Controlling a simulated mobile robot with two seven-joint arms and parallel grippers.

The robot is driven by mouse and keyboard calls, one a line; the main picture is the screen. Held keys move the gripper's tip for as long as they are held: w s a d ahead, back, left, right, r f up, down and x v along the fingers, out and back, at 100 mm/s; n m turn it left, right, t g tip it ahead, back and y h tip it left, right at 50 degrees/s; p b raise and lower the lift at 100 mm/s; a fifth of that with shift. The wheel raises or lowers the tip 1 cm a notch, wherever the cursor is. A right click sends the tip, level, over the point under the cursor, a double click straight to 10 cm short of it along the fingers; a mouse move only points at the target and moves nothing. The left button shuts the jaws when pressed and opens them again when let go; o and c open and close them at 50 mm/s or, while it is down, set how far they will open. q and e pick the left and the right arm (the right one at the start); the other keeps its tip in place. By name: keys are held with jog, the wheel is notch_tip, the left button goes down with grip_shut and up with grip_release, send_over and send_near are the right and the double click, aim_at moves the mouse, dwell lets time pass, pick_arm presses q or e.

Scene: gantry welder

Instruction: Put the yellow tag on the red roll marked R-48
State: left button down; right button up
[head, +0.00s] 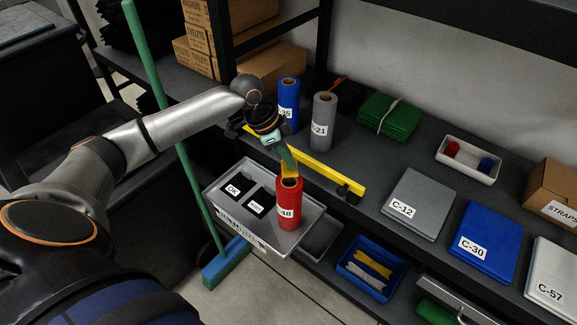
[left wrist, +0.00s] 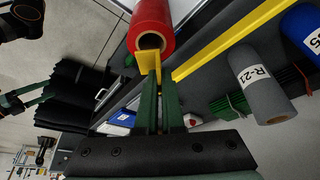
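The red roll (head: 289,205) stands upright at the right part of a grey tray (head: 240,222); its label reads "-48", the rest turned out of sight. My left gripper (head: 287,155) is just above and behind the roll's top, with green fingers pointing down. The fingers appear shut on the yellow tag (head: 288,168). In the left wrist view the tag (left wrist: 150,61) sits at the fingertips, at the rim of the red roll's (left wrist: 152,22) open end. I cannot tell whether tag and roll touch.
A yellow rail (head: 320,176) runs along the shelf edge behind the roll. A blue roll (head: 288,100) and a grey roll (head: 323,120) stand on the shelf. A green broom handle (head: 165,105) leans left of the tray. A blue bin (head: 347,268) is below right.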

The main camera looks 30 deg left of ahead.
aim_at(288, 167)
pick_arm(q)
jog(key=shift+a+f, duration=0.1)
jog(key=shift+f, duration=1.55)
jog(key=shift+f, duration=0.15)
jog(key=c, duration=1)
grip_release()
jog(key=shift+c, duration=0.2)
jog(key=v, duration=1.2)
jog(key=s+d+f+n+t+h, duration=0.2)
jog(key=s+d+f+n+t, duration=0.15)
jog(key=d+f, duration=1.25)
jog(key=s+f+n+t+y, duration=0.1)
jog(key=s+f+n, duration=0.1)
jog(key=s+f, duration=0.2)
jog(key=s+f+n+t+y, duration=0.2)
jog(key=s+f, duration=0.3)
jog(key=s, duration=0.5)
jog(key=shift+d+f+p, duration=0.3)
jog(key=shift+d, duration=0.2)
